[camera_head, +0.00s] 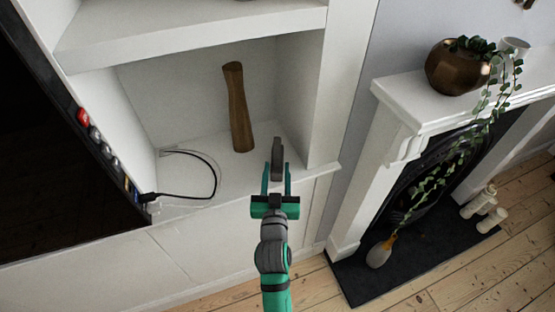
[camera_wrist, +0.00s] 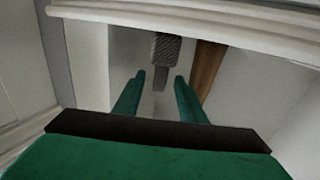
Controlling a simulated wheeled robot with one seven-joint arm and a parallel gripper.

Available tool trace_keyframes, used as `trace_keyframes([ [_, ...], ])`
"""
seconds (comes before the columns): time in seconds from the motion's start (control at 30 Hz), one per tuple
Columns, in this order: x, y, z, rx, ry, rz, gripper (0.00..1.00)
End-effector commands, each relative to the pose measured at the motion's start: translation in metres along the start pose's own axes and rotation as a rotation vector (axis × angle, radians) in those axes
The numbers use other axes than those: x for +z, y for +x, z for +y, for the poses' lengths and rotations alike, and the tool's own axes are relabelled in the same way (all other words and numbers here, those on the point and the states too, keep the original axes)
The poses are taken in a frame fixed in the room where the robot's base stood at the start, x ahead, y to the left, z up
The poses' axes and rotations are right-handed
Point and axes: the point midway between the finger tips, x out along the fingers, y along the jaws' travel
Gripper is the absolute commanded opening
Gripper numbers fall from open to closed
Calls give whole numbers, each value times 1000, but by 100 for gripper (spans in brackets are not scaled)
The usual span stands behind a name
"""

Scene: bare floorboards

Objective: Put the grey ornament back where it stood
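The grey ornament (camera_head: 277,158) is a slim, dark grey piece at the front right of the white shelf compartment. My gripper (camera_head: 277,180) reaches in from the front, with its green fingers on either side of the ornament's near end. In the wrist view, the ornament (camera_wrist: 166,48) shows a ribbed wide part and a narrower end between and beyond the fingertips (camera_wrist: 160,77). Gaps show between it and both fingers, so the gripper is open. Whether its base rests on the shelf is hard to see.
A tall brown wooden vase (camera_head: 238,108) stands further back on the shelf (camera_head: 200,185), left of the ornament. A black cable (camera_head: 214,180) lies at left beside a dark screen (camera_head: 50,140). A mantel (camera_head: 420,110) with a bronze plant pot (camera_head: 455,70) stands at right.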

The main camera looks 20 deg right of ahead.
Motion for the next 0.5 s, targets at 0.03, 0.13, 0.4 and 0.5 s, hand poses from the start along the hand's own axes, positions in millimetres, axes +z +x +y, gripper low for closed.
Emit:
trace_keyframes([
  [0.03,1,-9,0,0,-1,-2,37],
  [0.13,1,-24,0,-1,0,-1,37],
  [0.4,0,-43,0,0,1,0,37],
  [0.5,0,-45,0,0,0,0,37],
])
